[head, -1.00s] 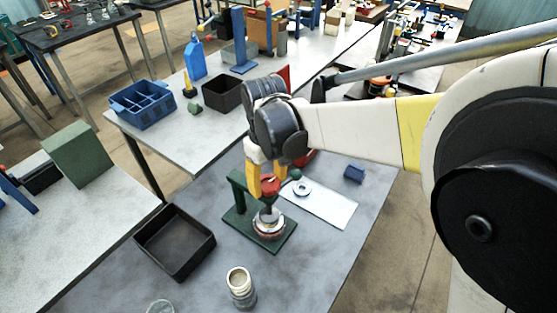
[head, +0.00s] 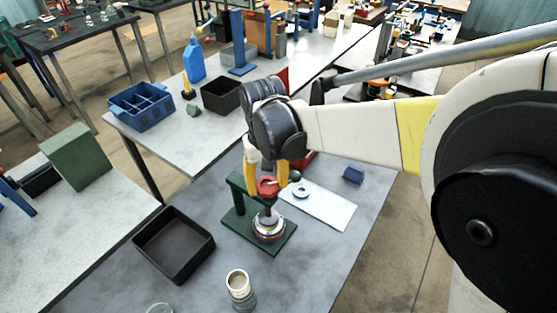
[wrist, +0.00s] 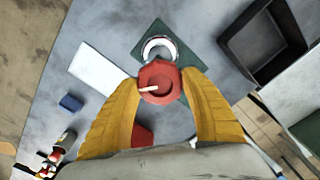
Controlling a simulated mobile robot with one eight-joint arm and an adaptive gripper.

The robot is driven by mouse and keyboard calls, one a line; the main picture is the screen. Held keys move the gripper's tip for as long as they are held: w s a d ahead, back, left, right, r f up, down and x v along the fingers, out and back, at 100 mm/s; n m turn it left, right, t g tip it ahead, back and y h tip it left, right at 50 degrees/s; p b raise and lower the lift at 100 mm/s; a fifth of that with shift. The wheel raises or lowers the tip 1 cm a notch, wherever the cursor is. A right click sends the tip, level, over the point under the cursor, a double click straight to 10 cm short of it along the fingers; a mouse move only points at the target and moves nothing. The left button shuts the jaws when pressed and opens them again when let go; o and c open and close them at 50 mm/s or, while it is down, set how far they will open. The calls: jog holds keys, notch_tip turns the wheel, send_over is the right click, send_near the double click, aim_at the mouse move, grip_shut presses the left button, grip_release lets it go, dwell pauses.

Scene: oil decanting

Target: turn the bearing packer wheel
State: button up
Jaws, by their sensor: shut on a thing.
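The bearing packer (head: 232,224) has a dark green base and post, with a red wheel (head: 268,186) on top of its screw and a silver ring-shaped part at its foot. My gripper (head: 266,188) comes down from above, its two yellow fingers on opposite sides of the wheel. In the wrist view the red wheel (wrist: 163,73), with a pale mark on it, sits between the fingertips (wrist: 160,84), and my gripper is shut on it. The wheel hides part of the packer below; the green base (wrist: 157,30) shows beyond it.
A black tray (head: 176,274) lies left of the packer. A white sheet (head: 327,212) with a small ring lies to its right, near a blue block (head: 353,175). A metallic cylinder (head: 240,290) stands in front. Bare table lies around the base.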

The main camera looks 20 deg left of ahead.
aim_at(267, 184)
jog(key=o, duration=1.2)
jog(key=shift+c, duration=0.2)
notch_tip(267, 184, up, 12)
